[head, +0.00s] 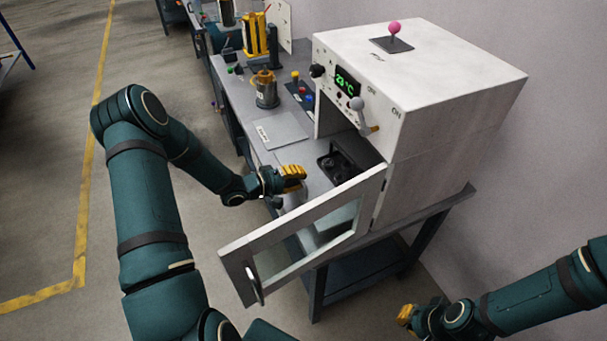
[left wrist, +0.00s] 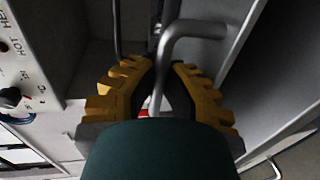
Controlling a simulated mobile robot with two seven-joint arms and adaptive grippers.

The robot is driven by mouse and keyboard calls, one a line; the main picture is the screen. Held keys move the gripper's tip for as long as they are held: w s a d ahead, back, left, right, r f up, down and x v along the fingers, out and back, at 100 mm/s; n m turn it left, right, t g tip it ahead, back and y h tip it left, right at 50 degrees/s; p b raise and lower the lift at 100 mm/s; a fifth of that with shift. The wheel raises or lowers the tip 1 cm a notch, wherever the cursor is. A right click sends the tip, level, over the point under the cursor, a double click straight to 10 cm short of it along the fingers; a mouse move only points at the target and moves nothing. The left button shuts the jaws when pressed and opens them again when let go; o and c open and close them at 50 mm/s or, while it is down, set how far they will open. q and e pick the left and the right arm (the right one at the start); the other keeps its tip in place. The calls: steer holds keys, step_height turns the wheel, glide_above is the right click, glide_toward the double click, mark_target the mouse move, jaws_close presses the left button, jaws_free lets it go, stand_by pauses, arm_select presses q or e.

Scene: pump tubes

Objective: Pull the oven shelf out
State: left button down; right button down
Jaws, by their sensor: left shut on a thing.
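The white oven (head: 420,85) stands on the bench with its glass door (head: 305,235) swung open. The dark shelf (head: 342,168) shows inside the opening, holding dark items that are hard to make out. My left gripper (head: 292,172) is in front of the opening, behind the open door. In the left wrist view, its yellow fingers (left wrist: 157,95) are shut on a grey bent handle (left wrist: 188,30), which looks like the shelf's. The handle's joint with the shelf is unclear. My right gripper (head: 405,314) is at the lower right, away from the oven; its finger gap is not clear.
The open door reaches out toward the front left, close to my left arm. A pink-knobbed lever (head: 394,30) is on the oven's top. A wall runs behind.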

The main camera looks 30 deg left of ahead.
arm_select(q)
steer(key=c, duration=1.3)
jaws_free()
steer(key=v, duration=1.2)
steer(key=shift+s, duration=0.1)
